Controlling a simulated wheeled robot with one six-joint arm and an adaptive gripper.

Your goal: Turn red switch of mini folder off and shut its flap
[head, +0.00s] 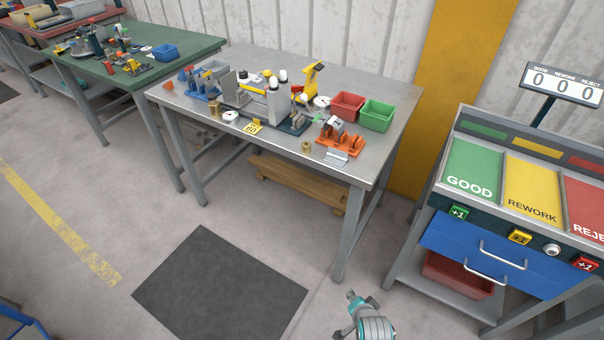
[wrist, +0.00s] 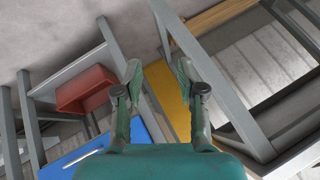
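A small bending machine (head: 262,103), which looks like the mini folder, stands in the middle of the grey steel table (head: 374,94). The wrist view does not show the machine. In the head view my arm's end is low at the bottom, in front of the table and well away from the machine.
Red (head: 347,106) and green (head: 377,115) bins and orange holders (head: 342,139) crowd the table's right side. A sorting cart (head: 475,250) with blue drawers stands at the right. A green table (head: 195,47) is at the left. Floor around the dark mat (head: 222,285) is clear.

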